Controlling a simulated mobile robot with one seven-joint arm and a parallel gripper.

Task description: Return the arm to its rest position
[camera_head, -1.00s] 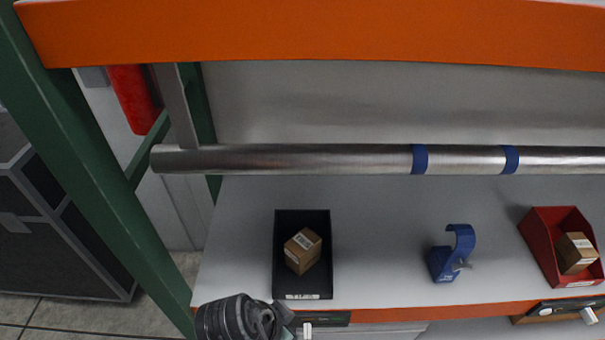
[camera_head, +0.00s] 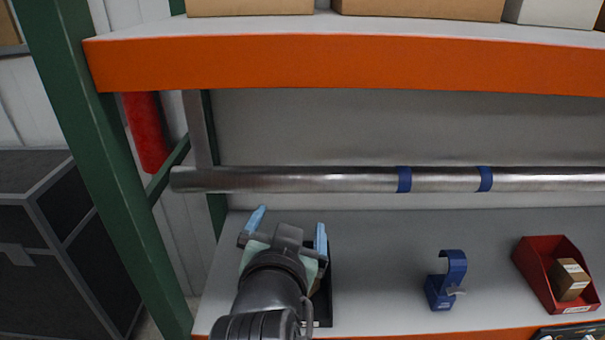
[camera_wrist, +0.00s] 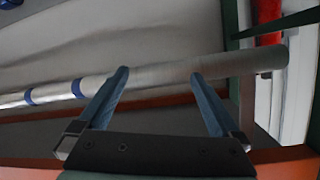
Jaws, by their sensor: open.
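My gripper (camera_head: 288,223) is raised in front of the black tote at the left of the shelf in the head view. Its two blue fingers stand wide apart, with nothing between them. In the wrist view my gripper (camera_wrist: 160,85) also shows open and empty, its fingers pointing towards the metal pipe (camera_wrist: 185,78). I cannot tell how far the fingers are from the pipe. The black tote (camera_head: 327,265) is largely hidden behind my arm. A sliver of brown box shows inside it.
The pipe (camera_head: 300,180) with two blue bands crosses above the shelf. A blue clamp (camera_head: 447,283) stands mid-shelf. A red tote (camera_head: 537,272) with a brown box (camera_head: 568,279) is at right. An orange beam (camera_head: 350,63) and green post (camera_head: 95,180) frame the bay.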

